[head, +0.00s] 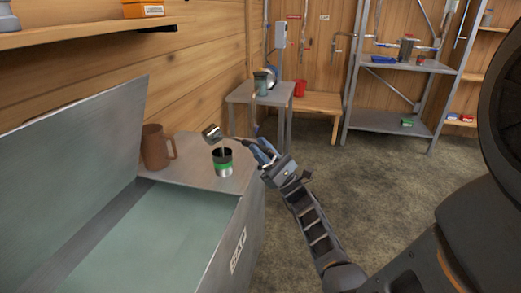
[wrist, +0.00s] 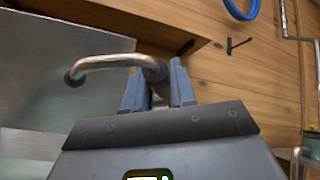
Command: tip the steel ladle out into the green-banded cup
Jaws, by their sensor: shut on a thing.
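The steel ladle (head: 212,132) is in the air in the head view, its bowl tilted above the green-banded cup (head: 223,169). A thin pale line runs between bowl and cup; I cannot tell if it is a stream of liquid. The cup stands upright on the grey ledge, steel with a green band and a dark mouth. My gripper (head: 262,152) is right of the cup, shut on the ladle's handle. In the wrist view my gripper (wrist: 158,88) has the curved metal handle (wrist: 110,63) between its fingers. The bowl's inside is hidden.
A brown mug (head: 154,147) stands left of the cup. The open grey tank (head: 165,230) with its raised lid (head: 70,160) lies in front. A small grey table (head: 258,95) holds a grey-green cup (head: 261,84). A red mug (head: 299,88) and metal shelves (head: 400,125) stand behind.

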